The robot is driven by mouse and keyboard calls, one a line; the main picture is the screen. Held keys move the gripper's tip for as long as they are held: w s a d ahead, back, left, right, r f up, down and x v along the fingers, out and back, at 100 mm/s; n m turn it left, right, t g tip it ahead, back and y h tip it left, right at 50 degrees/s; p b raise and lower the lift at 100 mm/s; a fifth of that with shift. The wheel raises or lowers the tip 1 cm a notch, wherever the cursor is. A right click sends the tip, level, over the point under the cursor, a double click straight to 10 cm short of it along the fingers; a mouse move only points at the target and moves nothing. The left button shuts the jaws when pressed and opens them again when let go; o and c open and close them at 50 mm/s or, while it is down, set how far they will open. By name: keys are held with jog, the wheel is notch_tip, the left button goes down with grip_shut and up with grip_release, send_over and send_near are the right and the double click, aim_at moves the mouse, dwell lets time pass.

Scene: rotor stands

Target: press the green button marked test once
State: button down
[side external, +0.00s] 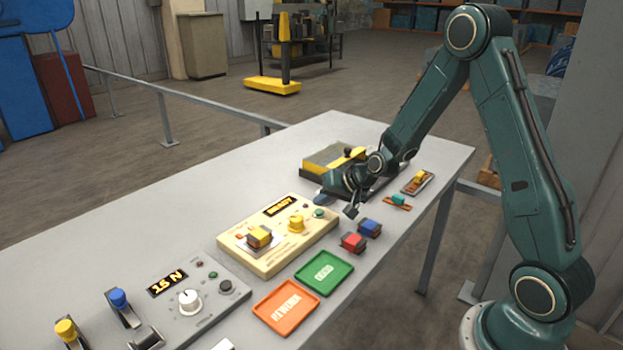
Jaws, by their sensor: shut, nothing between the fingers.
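A cream test box (267,262) stands on the table with a lit yellow display (280,206) that seems to read READY. A small green button (320,212) sits at its far right corner; any marking on it is too small to read. A yellow knob (296,223) is left of the button. A yellow and dark block (259,237) sits on the box's left part. My gripper (351,211) is shut and empty, pointing down just right of the green button and apart from it in the picture. Its exact height is hard to tell.
Red (353,242) and blue (370,228) blocks lie near the box's right side. A green tray (341,283) and an orange tray (302,319) lie in front. A grey panel (215,313) with a knob is at left. A yellow-and-grey fixture (322,163) stands behind my gripper.

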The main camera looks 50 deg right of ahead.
aim_at(323, 213)
jog(key=shift+f, duration=0.2)
jog(key=shift+f, duration=0.25)
jog(key=shift+f, duration=0.4)
dwell(1.0)
jog(key=shift+r, duration=0.85)
dwell(0.4)
jog(key=shift+r, duration=2.5)
